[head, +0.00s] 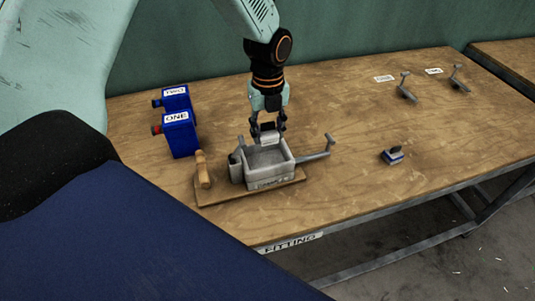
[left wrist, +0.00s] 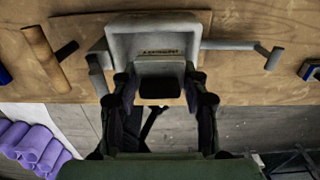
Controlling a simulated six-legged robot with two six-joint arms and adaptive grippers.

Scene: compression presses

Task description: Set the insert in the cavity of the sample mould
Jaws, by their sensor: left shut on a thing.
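The sample mould is a grey open-topped box (head: 270,183) on a wooden board, with a lever arm out to its right. Its cavity looks empty in the head view. My left gripper (head: 268,129) points down and is shut on the insert (head: 271,141), a small light grey block. In the head view the insert appears at the far rim of the mould; its exact height above it is hard to tell. In the left wrist view the insert (left wrist: 160,70) sits between my left fingers, overlapping the mould (left wrist: 125,38), and hides part of the cavity. My right gripper is out of view.
Blue boxes marked ONE (head: 180,136) and TWO (head: 176,99) stand left of the mould. The table between is clear.

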